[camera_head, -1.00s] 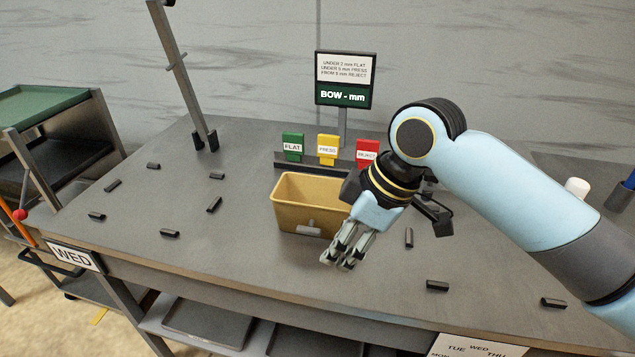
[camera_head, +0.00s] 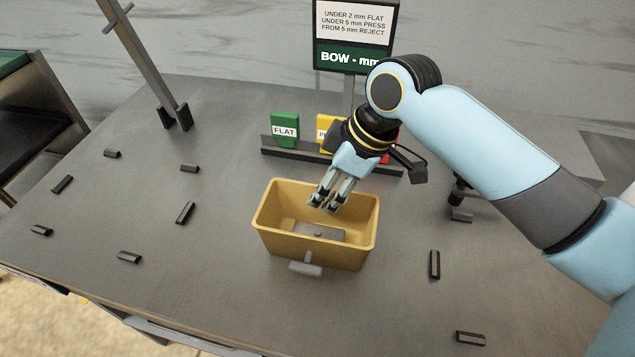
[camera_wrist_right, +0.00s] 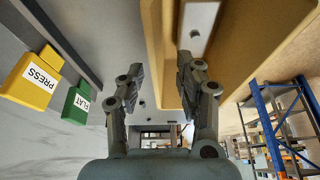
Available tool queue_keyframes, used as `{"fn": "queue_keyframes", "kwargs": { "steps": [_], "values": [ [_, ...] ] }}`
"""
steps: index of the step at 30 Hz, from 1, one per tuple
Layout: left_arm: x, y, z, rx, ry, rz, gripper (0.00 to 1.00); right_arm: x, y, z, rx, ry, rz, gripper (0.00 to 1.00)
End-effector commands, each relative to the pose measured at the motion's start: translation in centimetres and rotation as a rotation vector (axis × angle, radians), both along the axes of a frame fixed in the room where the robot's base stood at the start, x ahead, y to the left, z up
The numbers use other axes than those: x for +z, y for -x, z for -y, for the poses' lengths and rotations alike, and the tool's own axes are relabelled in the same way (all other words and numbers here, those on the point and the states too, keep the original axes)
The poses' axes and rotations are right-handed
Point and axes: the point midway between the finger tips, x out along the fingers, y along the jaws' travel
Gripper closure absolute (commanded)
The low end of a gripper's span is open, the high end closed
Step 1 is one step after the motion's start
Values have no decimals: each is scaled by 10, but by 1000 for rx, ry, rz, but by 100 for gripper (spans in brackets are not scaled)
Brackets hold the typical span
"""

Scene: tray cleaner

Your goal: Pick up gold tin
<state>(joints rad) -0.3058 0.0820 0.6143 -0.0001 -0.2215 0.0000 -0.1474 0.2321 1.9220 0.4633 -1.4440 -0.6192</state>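The gold tin (camera_head: 345,254) is an open rectangular box standing upright on the grey table, with a grey handle (camera_head: 307,266) on its front. A grey plate-like piece (camera_head: 318,231) shows inside it. My right gripper (camera_head: 322,203) points down at the tin's back part, near the back rim. In the right wrist view my right gripper's fingers (camera_wrist_right: 160,68) are apart, with the tin's wall (camera_wrist_right: 158,40) showing between them. I cannot tell whether either finger touches the tin. My left gripper is not in view.
Behind the tin stand a green FLAT tag (camera_head: 284,130), a yellow PRESS tag (camera_head: 327,122) and a red one, mostly hidden by my arm, below a sign (camera_head: 352,35). Several small dark blocks lie around the table. A post (camera_head: 140,60) rises at the back left.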

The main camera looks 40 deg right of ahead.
Motion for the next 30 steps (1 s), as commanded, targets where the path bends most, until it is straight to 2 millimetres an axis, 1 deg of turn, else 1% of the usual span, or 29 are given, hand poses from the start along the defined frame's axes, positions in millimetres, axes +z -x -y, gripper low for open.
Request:
{"fn": "queue_keyframes", "kwargs": {
  "steps": [5,9,12,15,20,21,29,30],
  "values": [
    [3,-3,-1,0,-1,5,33,-14,-4,-5,0,-1,-2,65],
    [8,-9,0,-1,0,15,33,-35,-11,-12,0,-1,-2,65],
    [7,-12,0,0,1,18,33,-47,-14,-15,-1,0,-2,65],
    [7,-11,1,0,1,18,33,-53,-15,-16,0,1,-2,65],
    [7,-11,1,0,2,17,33,-54,-14,-15,1,3,-4,65],
    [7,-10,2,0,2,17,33,-54,-14,-15,2,3,-6,66],
    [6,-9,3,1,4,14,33,-54,-14,-15,1,4,-4,100],
    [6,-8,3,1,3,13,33,-54,-14,-15,1,4,-4,100]
  ]
}}
